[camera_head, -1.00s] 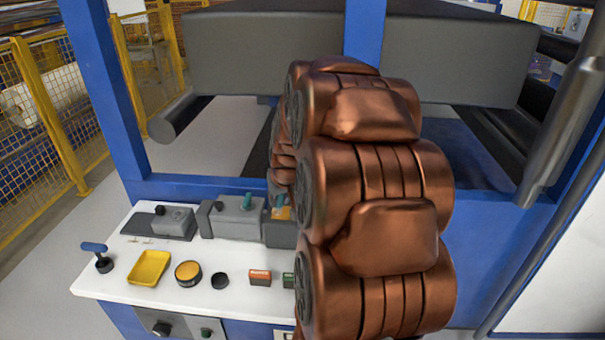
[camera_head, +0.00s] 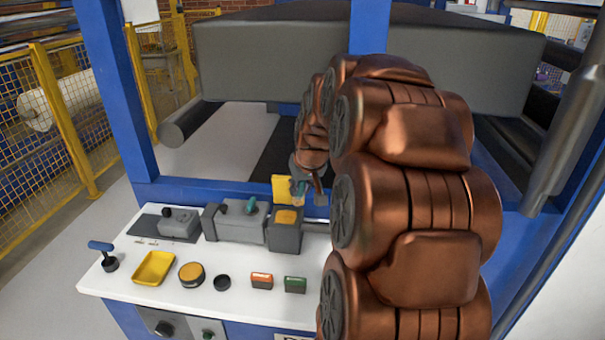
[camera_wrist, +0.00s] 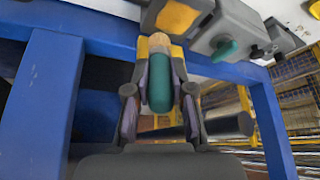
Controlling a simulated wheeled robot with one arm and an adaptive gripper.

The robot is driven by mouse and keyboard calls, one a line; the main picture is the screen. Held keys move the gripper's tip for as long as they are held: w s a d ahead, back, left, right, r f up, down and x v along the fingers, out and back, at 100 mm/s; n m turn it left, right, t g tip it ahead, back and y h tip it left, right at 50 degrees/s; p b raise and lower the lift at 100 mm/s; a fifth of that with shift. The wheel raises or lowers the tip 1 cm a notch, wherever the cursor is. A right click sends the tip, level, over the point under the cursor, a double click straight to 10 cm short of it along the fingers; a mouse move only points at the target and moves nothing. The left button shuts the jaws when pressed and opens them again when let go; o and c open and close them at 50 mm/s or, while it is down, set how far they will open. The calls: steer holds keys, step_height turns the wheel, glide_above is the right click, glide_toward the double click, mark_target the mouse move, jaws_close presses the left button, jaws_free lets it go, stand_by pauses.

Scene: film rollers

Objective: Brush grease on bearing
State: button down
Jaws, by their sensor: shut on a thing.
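My gripper (camera_head: 304,180) is shut on a brush with a teal handle (camera_wrist: 160,85) and tan bristles (camera_wrist: 158,44). The bristles point away from the gripper in the wrist view. In the head view the brush hangs above a grey box (camera_head: 287,240) with an orange-yellow top face and a raised yellow flap behind it. That box also shows in the wrist view (camera_wrist: 204,22), just beyond the bristles. I cannot tell whether bristles and box touch. A round tin (camera_head: 190,273) with orange-yellow contents stands in front. No part is clearly recognisable as the bearing.
Left of the box is a grey block (camera_head: 240,222) with a teal knob. Blue posts frame the machine.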

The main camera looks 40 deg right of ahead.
steer(key=shift+r, duration=1.5)
